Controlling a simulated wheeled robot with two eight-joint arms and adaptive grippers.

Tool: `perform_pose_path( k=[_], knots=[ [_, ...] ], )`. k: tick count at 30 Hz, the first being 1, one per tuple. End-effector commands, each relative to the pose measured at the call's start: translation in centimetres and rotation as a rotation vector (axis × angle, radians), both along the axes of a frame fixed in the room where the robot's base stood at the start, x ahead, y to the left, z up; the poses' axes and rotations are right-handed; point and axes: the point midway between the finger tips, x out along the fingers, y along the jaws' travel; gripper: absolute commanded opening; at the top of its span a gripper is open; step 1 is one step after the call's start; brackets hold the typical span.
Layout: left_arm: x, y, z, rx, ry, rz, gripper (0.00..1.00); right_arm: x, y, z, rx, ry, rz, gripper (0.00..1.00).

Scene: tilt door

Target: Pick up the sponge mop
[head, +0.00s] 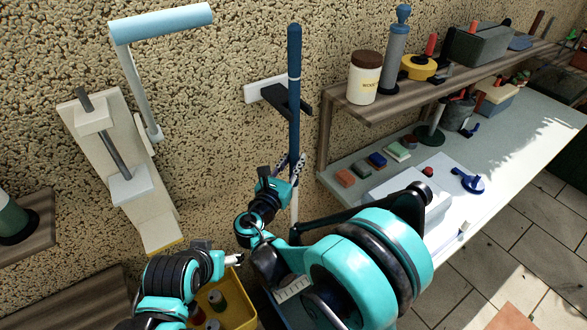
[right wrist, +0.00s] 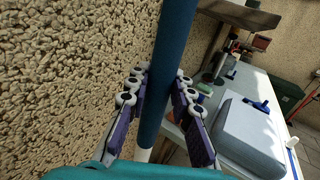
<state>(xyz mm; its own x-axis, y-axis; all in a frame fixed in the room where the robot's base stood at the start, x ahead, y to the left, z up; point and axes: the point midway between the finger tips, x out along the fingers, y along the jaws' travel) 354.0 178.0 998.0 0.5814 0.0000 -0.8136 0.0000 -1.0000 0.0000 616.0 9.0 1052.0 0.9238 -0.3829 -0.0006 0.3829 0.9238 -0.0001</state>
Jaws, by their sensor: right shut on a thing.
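The sponge mop (head: 294,90) stands nearly upright against the wall, with a dark blue upper handle and a white lower shaft. Its sponge end is hidden behind my arms. My right gripper (head: 291,170) is shut on the handle near the change from blue to white. In the right wrist view, the blue handle (right wrist: 168,75) runs between the fingers of my right gripper (right wrist: 158,100). My left gripper (head: 232,259) is low and left of the mop, apart from it. Its finger opening is too small to tell.
A wall holder (head: 268,91) is behind the mop. On the right are a wooden shelf (head: 345,115) with jars and tools and a workbench (head: 540,120). A yellow bin (head: 240,308) is below. A white wall-mounted device (head: 115,150) is on the left.

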Motion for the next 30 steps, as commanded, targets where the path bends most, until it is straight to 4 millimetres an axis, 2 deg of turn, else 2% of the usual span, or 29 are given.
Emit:
perform_pose_path(
  k=[5, 11, 30],
  knots=[
    [0.0, 0.0, 1.0, 0.000, 0.000, 0.000, 0.71, 0.0, 0.0, 1.9, -0.001, -0.001, 0.000, 0.00],
    [0.0, 0.0, 1.5, 0.000, 0.000, 0.000, 0.71, -1.3, -0.9, 2.9, -0.001, -0.001, 0.001, 0.00],
    [0.0, 0.0, 4.6, 0.000, 0.000, 0.000, 0.71, -8.8, -6.1, 8.3, -0.001, -0.001, 0.000, 0.00]
  ],
)
